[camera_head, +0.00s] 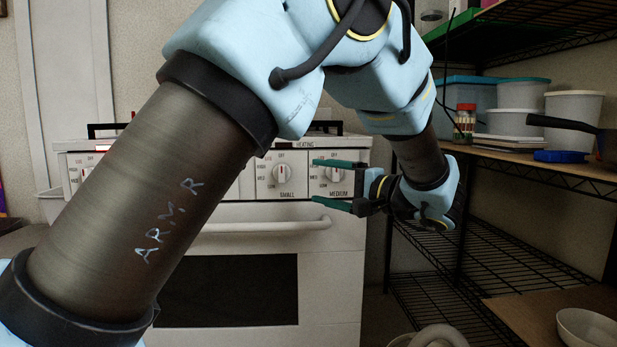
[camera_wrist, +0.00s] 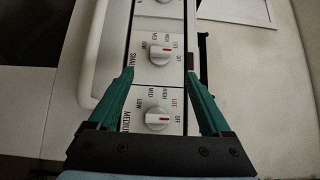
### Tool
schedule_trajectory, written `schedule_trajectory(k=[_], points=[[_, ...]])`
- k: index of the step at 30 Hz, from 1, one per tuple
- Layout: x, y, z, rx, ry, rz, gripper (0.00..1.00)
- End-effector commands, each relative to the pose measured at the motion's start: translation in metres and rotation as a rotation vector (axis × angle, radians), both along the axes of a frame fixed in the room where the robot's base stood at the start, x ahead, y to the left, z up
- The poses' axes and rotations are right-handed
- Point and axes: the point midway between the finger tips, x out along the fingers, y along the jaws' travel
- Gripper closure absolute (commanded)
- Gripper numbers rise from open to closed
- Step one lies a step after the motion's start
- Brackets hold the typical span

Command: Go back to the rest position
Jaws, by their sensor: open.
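My gripper (camera_head: 322,182) is in front of the right end of a white stove's (camera_head: 340,240) control panel. Its two green fingers are spread apart with nothing between them in the head view. In the wrist view my gripper (camera_wrist: 160,88) also shows open, with the MEDIUM knob (camera_wrist: 158,118) and the SMALL knob (camera_wrist: 160,53) seen between and beyond the fingers. The SMALL knob (camera_head: 282,174) shows in the head view to the left of the fingers. The MEDIUM knob (camera_head: 335,173) shows between them. I cannot tell whether a fingertip touches the panel.
A wire shelf rack (camera_head: 500,245) stands close on the right, with white tubs (camera_head: 573,112), a spice jar (camera_head: 465,122) and a dark pan (camera_head: 565,124). The oven handle (camera_head: 265,226) sticks out below the panel. A white bowl (camera_head: 590,330) is at lower right.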

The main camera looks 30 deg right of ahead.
Motion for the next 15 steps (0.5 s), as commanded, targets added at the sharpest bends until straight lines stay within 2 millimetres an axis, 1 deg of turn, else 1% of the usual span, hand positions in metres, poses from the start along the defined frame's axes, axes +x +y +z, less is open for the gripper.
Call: schedule_trajectory(k=[1, 4, 15], points=[[-0.0038, -0.0017, 0.0002, 0.000, 0.000, -0.001, 0.18], [-0.0071, -0.0027, -0.0001, 0.000, 0.000, -0.001, 0.18], [-0.0074, -0.0028, -0.0001, -0.001, 0.000, 0.000, 0.18]])
